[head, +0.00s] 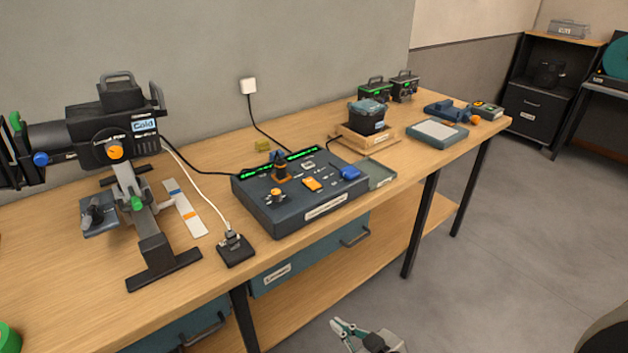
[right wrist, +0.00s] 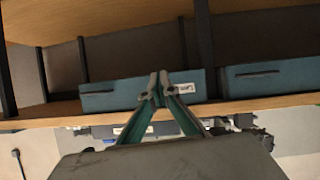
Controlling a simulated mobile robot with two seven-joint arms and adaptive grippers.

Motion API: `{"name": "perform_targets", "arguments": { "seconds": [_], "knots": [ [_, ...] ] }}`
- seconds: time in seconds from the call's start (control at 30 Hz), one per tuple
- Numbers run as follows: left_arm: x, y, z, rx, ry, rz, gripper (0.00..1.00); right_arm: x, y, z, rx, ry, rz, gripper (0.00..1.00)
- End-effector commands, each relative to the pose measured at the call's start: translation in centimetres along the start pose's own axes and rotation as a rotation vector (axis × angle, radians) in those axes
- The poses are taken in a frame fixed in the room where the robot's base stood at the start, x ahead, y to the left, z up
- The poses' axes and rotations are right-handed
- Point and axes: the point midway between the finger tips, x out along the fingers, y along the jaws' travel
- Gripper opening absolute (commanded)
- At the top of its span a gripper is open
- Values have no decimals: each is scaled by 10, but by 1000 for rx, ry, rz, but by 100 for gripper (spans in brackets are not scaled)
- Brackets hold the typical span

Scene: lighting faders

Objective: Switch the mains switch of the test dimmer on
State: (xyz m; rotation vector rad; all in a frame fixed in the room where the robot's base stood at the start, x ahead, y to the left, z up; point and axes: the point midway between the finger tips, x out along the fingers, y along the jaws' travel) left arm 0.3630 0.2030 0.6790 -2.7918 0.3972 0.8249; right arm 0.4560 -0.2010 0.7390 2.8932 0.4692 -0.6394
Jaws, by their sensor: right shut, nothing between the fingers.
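A dark console (head: 290,205), which looks like the test dimmer, lies on the wooden bench. It carries an orange knob, an orange rocker-like part (head: 312,184), a blue part (head: 350,173) and a green-lit strip along its back. Its label is too small to read, and I cannot tell which control is the mains switch or how it is set. My right gripper (head: 340,325) is low in front of the bench, well apart from the console. In the right wrist view its fingertips (right wrist: 160,88) are together and empty. My left gripper does not show.
A large black lamp (head: 110,138) on a stand fills the bench's left. A small black plate with a plug (head: 236,249) lies beside the console. A battery-like block (head: 368,117) stands behind right. Teal drawers (head: 310,255) hang below the bench. Open floor lies to the right.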

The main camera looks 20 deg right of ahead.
Motion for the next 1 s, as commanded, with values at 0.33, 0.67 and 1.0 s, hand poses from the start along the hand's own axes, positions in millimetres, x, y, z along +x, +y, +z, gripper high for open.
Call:
{"name": "perform_targets", "arguments": {
  "seconds": [0.33, 0.67, 1.0],
  "knots": [
    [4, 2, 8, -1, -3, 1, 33, 58, 93, -202, 21, 234, -49, 0],
    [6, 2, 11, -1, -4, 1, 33, 53, 152, -306, 57, 318, -33, 0],
    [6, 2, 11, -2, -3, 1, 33, 51, 158, -314, 64, 325, -30, 0]
  ]
}}
